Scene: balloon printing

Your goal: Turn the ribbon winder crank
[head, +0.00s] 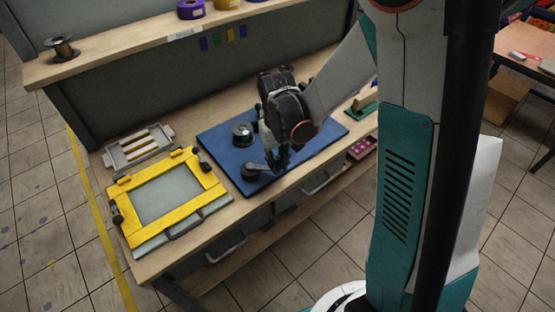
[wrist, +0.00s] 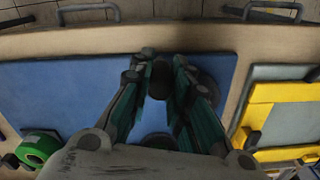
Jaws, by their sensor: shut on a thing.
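The ribbon winder's dark crank hub (head: 252,173) sits on a blue mat (head: 215,155) near the bench's front edge; its round shape also shows in the wrist view (wrist: 208,86). My gripper (head: 279,160) points down just right of the hub in the head view. In the wrist view my gripper (wrist: 161,78) has its fingers on either side of a dark upright knob, the crank handle (wrist: 160,74), and is shut on it. A dark round spool-like part (head: 242,130) stands behind the hub. My fingers and wrist hide part of the crank arm.
A yellow frame (head: 205,180) on a grey base lies left of the mat, with a grey slatted rack (head: 137,147) behind it. A green roll (wrist: 38,150) lies on the mat's other side. A shelf (head: 130,50) with spools runs above the back.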

